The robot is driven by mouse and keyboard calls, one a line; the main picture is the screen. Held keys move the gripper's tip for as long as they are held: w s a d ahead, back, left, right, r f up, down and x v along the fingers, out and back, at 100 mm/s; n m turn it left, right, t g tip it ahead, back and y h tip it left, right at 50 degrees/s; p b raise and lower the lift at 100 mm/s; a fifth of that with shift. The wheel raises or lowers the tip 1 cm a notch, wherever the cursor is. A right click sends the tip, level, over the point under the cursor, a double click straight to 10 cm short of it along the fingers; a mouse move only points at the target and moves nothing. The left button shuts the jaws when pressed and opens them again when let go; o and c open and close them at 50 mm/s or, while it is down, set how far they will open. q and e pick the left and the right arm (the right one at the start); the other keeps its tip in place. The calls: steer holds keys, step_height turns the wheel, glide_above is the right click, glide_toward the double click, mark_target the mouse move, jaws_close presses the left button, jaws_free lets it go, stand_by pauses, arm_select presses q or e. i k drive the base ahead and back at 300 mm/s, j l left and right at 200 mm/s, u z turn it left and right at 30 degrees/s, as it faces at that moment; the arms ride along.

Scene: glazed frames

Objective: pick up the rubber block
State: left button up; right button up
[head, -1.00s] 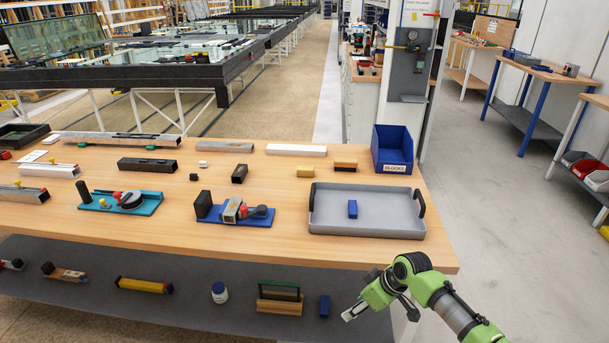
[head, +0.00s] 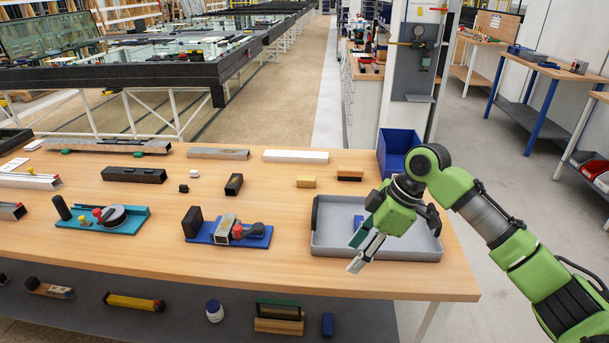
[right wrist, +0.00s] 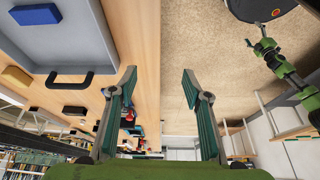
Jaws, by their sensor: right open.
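I cannot tell for certain which block is the rubber one. A small blue block (head: 358,221) lies in the grey tray (head: 330,246), partly hidden behind my right gripper; it also shows in the right wrist view (right wrist: 37,14). My right gripper (head: 358,254) is open and empty, above the tray's front edge in the head view. In the right wrist view its fingers (right wrist: 160,108) are spread wide over the table edge, with the tray to the left. A green arm, likely my left one, shows small at the right there; its jaws are unclear.
The table front is clear.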

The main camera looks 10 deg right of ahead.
mark_target(302, 181)
steer(key=i, duration=1.55)
